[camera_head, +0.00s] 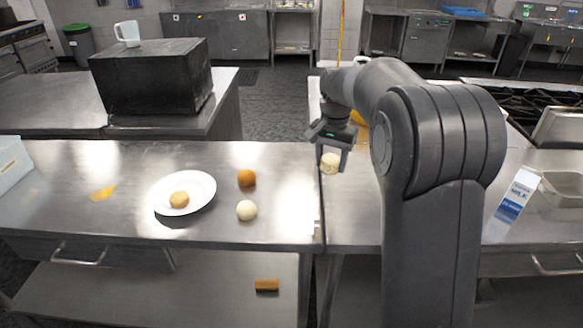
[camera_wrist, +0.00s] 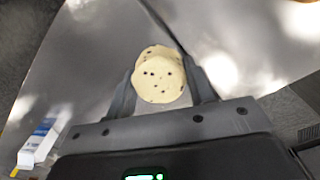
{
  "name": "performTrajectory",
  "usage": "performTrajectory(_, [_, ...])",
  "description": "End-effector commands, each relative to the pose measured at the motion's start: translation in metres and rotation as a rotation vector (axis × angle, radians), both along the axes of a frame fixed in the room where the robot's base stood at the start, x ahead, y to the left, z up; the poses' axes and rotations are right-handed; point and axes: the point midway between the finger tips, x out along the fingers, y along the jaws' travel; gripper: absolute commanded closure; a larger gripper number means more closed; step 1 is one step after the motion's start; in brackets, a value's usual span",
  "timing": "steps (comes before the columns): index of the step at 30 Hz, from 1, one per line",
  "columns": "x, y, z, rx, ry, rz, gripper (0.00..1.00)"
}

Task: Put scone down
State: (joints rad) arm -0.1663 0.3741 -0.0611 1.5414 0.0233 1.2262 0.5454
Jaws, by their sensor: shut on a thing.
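A pale scone with dark specks (camera_head: 330,163) is held between the fingers of my gripper (camera_head: 332,157). The scone also shows in the wrist view (camera_wrist: 158,78), between the two fingertips (camera_wrist: 160,85). My gripper points down and is above the steel counter, near the seam between the left counter (camera_head: 120,225) and the right counter (camera_head: 350,215). The gap between the scone and the counter is hard to judge.
On the left counter are a white plate (camera_head: 200,200) with a round tan item (camera_head: 179,200), an orange-brown ball (camera_head: 246,178) and a cream ball (camera_head: 247,210). A black box (camera_head: 152,78) is behind. The left counter's front middle is clear.

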Motion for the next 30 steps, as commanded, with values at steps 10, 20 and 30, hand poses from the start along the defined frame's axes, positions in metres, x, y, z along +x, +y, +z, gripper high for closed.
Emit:
performTrajectory(10, [0.096,0.009,0.000,-0.001,0.000,-0.048,0.74])
performTrajectory(20, [0.144,0.015,-0.007,0.001,0.000,-0.075,0.74])
performTrajectory(30, [0.161,0.049,-0.030,0.000,0.003,-0.075,0.74])
